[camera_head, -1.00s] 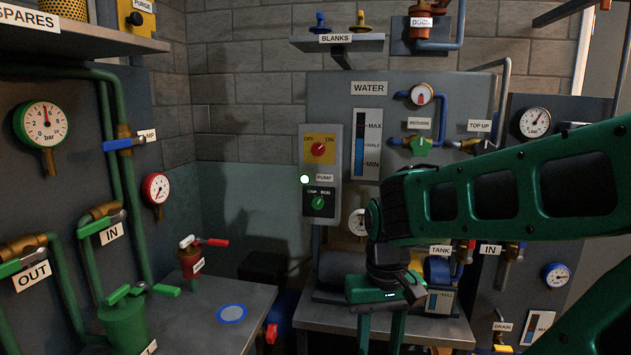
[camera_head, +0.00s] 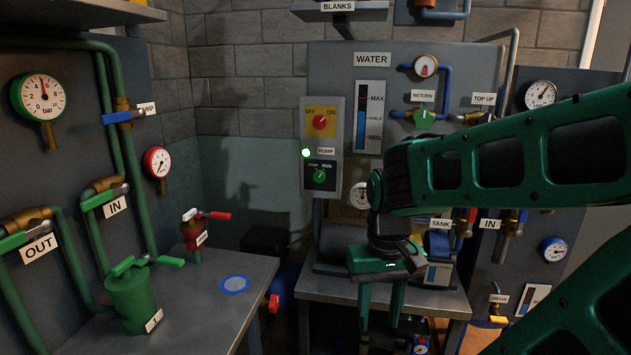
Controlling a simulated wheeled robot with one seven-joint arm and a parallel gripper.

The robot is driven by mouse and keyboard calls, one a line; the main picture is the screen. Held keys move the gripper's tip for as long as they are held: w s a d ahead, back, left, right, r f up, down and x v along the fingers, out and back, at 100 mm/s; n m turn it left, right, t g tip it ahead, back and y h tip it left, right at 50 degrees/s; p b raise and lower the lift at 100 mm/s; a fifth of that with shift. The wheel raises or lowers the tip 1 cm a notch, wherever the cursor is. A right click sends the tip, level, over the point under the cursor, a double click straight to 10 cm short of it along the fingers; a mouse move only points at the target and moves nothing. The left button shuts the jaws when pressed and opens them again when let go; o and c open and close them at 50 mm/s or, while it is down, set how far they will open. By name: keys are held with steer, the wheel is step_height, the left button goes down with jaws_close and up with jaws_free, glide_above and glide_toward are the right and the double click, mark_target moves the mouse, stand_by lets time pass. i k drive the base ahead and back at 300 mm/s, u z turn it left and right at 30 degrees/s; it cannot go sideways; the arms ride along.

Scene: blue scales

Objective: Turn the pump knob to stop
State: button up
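The pump control box stands on the wall left of the water panel. Its black lower plate is marked STOP and RUN and carries the small green pump knob (camera_head: 319,176). The knob's mark is too small to read surely. A lit green lamp (camera_head: 306,153) shows beside the PUMP label. Above is a red knob (camera_head: 320,121) on a yellow plate marked OFF and ON. My gripper (camera_head: 381,312) is right of and below the pump knob, clear of it. Its two fingers point down, apart, with nothing seen between them.
A grey bench (camera_head: 215,305) at left bears a green canister (camera_head: 131,298) and a red valve (camera_head: 193,234). Another bench (camera_head: 450,303) lies below the water panel, behind my gripper. Pipes and gauges line the walls. The space in front of the pump box looks clear.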

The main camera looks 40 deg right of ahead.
mark_target(318, 176)
steer(key=u, duration=1.5)
steer(key=k, duration=1.3)
steer(key=z, duration=0.95)
steer(key=i, duration=1)
steer(key=u, duration=0.05)
